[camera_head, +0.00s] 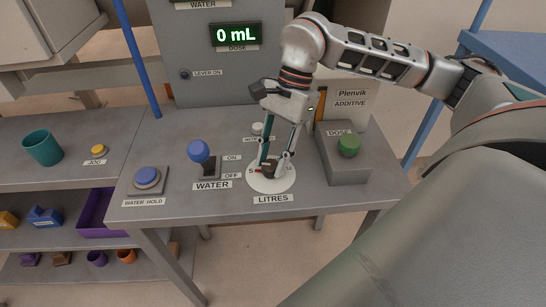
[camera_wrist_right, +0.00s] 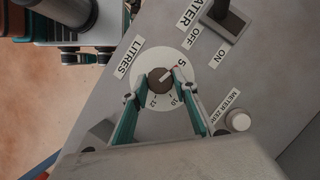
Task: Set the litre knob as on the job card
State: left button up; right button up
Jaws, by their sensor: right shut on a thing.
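The litre knob (camera_head: 269,170) is a small dark brown knob on a white round dial (camera_head: 284,182), above the LITRES label (camera_head: 273,199). My right gripper (camera_head: 270,163) reaches down from above and is shut on the knob. In the right wrist view, the two teal fingers (camera_wrist_right: 160,82) stand on either side of the knob (camera_wrist_right: 158,83). No job card is readable. My left gripper is not in view.
The blue WATER lever (camera_head: 198,152) stands left of the dial, and the blue WATER HOLD button (camera_head: 147,178) is farther left. A white meter button (camera_head: 257,128) is behind. The display (camera_head: 236,34) reads 0 mL.

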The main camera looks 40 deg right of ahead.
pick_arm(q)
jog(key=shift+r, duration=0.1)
pick_arm(e)
jog(key=o, duration=1.1)
jog(key=shift+d+r, duration=0.1)
jog(key=shift+r, duration=0.15)
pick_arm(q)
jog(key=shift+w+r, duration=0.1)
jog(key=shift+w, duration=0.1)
pick_arm(e)
jog(key=v, duration=1.1)
jog(key=shift+w+d+r, duration=0.1)
jog(key=shift+d+r, duration=0.05)
jog(key=shift+r, duration=0.05)
